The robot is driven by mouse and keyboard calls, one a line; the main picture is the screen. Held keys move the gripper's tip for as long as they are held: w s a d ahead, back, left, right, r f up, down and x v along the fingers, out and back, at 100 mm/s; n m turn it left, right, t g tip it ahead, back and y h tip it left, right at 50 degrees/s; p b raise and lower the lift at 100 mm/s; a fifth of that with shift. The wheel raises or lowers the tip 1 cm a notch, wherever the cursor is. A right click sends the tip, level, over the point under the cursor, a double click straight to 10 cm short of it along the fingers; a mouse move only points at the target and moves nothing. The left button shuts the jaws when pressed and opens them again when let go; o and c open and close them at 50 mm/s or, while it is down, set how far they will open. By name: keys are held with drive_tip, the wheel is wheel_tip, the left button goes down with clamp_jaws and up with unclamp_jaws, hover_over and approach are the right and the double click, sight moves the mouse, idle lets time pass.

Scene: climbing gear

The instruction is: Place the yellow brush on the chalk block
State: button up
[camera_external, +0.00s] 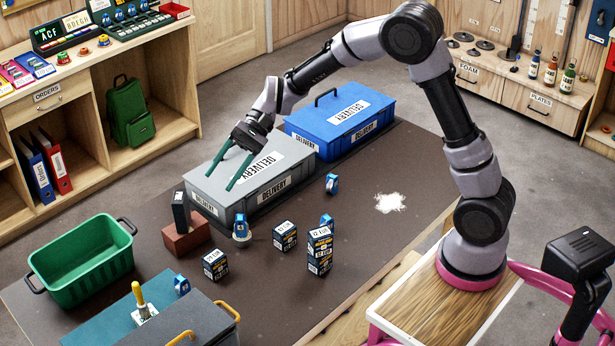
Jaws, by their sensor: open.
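The yellow brush (138,295) stands upright on a teal panel at the front left, its yellow handle up and a pale, speckled base below. I cannot tell for sure which thing is the chalk block; small dark labelled blocks stand on the brown table, one alone (285,235), one nearer the front (215,264), and a taller one or stack (319,250). My gripper (210,182) has two green fingers spread apart with nothing between them. It is over the grey delivery case (222,193), away from the brush; whether it touches the case is unclear.
A blue delivery case (345,112) stands behind the grey one. A green crate (85,262) is at the left. A reddish brick (186,238) bears a dark object. Small blue items stand about. White powder (389,203) lies on the clear right side of the table (400,160).

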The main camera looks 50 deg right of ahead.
drive_tip(key=s+d+r+n+t+h, duration=0.1)
drive_tip(key=s+d+r+t+h, duration=0.1)
drive_tip(key=s+d, duration=0.6)
drive_tip(key=s+d+r+n+t+h, duration=0.2)
drive_tip(key=s+d, duration=0.6)
drive_tip(key=d, duration=0.4)
drive_tip(key=s+d+r+n+t+h, duration=0.2)
drive_tip(key=s+d+r+t+h, duration=0.2)
drive_tip(key=s+d+r+h, duration=0.2)
drive_tip(key=s+d, duration=0.2)
drive_tip(key=d, duration=0.2)
drive_tip(key=shift+d, duration=0.3)
drive_tip(key=shift+w, duration=0.1)
